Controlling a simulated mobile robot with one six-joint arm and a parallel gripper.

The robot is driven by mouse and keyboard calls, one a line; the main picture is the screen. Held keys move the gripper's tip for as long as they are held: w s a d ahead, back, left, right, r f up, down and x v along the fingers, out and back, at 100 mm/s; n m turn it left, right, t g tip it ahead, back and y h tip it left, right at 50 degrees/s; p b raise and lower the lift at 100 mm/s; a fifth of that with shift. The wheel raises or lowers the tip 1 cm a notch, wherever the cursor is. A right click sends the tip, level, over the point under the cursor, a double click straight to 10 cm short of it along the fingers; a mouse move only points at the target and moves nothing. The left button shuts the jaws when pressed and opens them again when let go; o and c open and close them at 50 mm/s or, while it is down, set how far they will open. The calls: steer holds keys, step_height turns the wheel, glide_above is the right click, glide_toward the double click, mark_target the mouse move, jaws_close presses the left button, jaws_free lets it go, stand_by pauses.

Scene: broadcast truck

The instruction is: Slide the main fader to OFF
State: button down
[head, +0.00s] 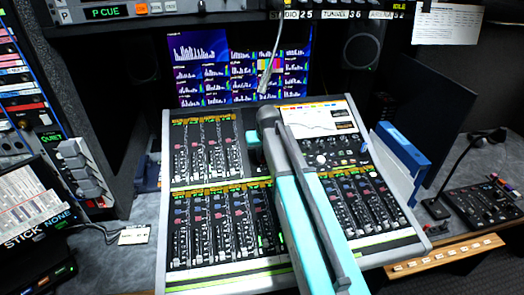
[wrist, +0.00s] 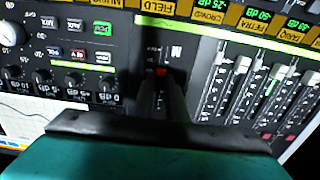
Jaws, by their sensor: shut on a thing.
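The main fader (wrist: 161,71), a small knob with a red mark, shows in the wrist view in a dark strip of the mixing console. My gripper (wrist: 162,88) is shut on it, with one dark finger on each side. White lettering stands beside the fader track, too blurred to read surely. The fingers hide the lower part of the track in that view. In the head view my teal and grey arm reaches over the console (head: 215,262) and hides the fader.
Several channel faders (wrist: 240,85) stand right of the gripper in the wrist view, and knobs and buttons (wrist: 75,52) stand left. In the head view a blue binder (head: 400,150) stands at the console's right edge. A screen (head: 215,70) stands behind.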

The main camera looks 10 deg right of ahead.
mark_target(264, 168)
steer(key=shift+s+f+b, duration=0.1)
steer(key=shift+s+f, duration=0.2)
steer(key=shift+s, duration=0.3)
steer(key=shift+s+f+b, duration=0.15)
steer(key=shift+s+f, duration=0.1)
steer(key=shift+s, duration=0.4)
steer(key=shift+s+f+b, duration=0.1)
steer(key=shift+s+f, duration=0.2)
steer(key=shift+s, duration=0.3)
steer(key=c, duration=1.8)
jaws_free()
steer(key=shift+s, duration=0.1)
steer(key=shift+o, duration=0.2)
steer(key=shift+r, duration=0.1)
steer(key=shift+s+r, duration=0.2)
steer(key=shift+r, duration=0.5)
steer(key=b+v, duration=0.2)
steer(key=v, duration=1)
steer(key=shift+s, duration=0.15)
